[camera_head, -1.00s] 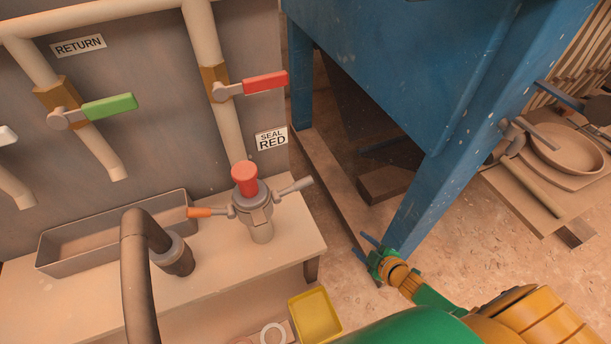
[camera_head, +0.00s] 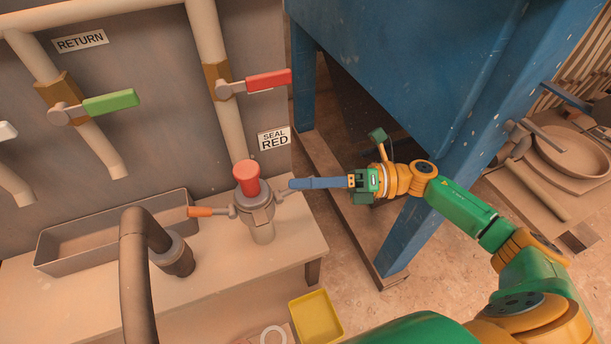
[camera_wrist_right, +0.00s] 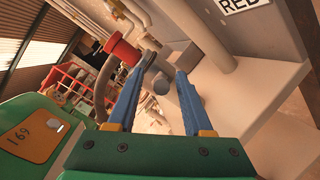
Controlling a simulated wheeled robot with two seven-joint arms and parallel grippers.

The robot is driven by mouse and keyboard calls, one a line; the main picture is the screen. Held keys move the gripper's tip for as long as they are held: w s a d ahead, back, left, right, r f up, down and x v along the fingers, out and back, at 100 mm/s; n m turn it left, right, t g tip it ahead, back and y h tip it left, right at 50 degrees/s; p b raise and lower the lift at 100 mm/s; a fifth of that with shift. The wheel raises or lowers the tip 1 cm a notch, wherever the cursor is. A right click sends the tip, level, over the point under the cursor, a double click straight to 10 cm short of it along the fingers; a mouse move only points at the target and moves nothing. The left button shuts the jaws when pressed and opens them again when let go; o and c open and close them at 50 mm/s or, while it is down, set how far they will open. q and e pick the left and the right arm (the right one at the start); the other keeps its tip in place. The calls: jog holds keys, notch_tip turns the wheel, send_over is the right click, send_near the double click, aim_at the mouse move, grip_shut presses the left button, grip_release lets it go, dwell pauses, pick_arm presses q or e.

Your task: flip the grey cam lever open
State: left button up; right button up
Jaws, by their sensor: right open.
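The coupling (camera_head: 257,205) stands upright on the bench with a red plug (camera_head: 246,178) in its top. Its orange-tipped lever (camera_head: 203,212) sticks out to the left. The grey cam lever (camera_head: 281,195) sticks out to the right, its outer part mostly hidden by my right gripper (camera_head: 293,184). That gripper has come in from the right, with its blue fingers at the lever. In the right wrist view the two fingers (camera_wrist_right: 168,72) are apart, with grey parts showing between them; I cannot tell whether they touch the lever. My left gripper is not in view.
A dark bent pipe (camera_head: 135,260) rises in front of the bench (camera_head: 215,275). A grey trough (camera_head: 75,235) lies at the left. A red valve handle (camera_head: 268,80) is above, and a blue frame leg (camera_head: 440,180) is close behind my right arm. A yellow tray (camera_head: 316,315) sits below.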

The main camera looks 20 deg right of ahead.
grip_shut()
dwell(1.4)
